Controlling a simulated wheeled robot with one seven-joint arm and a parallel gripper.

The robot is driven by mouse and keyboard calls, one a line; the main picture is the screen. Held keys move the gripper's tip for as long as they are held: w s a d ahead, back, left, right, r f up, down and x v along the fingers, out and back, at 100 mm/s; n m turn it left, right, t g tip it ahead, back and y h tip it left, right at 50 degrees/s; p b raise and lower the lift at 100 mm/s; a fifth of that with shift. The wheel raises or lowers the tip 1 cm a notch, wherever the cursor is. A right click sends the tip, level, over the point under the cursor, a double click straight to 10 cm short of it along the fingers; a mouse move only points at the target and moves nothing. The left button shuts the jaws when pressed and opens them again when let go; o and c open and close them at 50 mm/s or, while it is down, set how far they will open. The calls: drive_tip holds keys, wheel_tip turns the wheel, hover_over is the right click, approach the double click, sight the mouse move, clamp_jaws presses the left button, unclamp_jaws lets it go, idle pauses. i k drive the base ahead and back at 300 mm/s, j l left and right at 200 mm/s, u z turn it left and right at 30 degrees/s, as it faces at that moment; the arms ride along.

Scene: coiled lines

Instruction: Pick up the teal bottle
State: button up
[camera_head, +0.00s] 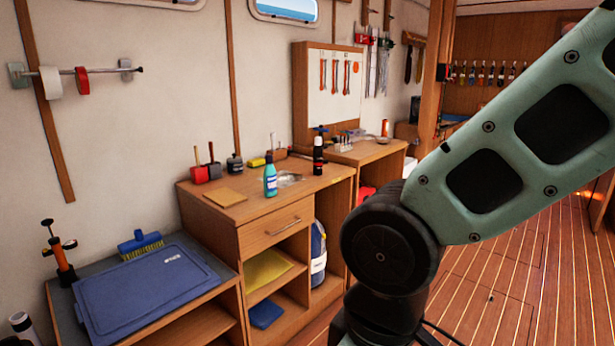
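The teal bottle (270,181) stands upright on the wooden counter top, near its front edge, above the drawer. It has a light label band and a dark narrow top. A shiny silver item (290,178) lies just right of it, and a sanding-block-like tan pad lies to its left. My green arm fills the right side of the head view, with its dark joint in front of the lower right of the cabinet. My gripper is outside the picture, so its state cannot be seen.
A tan flat pad (225,197), red containers (207,172), a dark jar (234,163) and a tall black bottle (318,156) share the counter. A lower bench at left holds a blue lid (148,290) and a brush (140,243). Plank floor (500,270) is open at right.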

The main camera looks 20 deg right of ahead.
sight(269, 174)
drive_tip(key=i+l+u, duration=0.45)
drive_tip(key=i+l, duration=0.2)
drive_tip(key=i, duration=0.15)
drive_tip(key=i+l+u, duration=0.5)
drive_tip(key=i+l, duration=0.15)
drive_tip(key=l, duration=0.25)
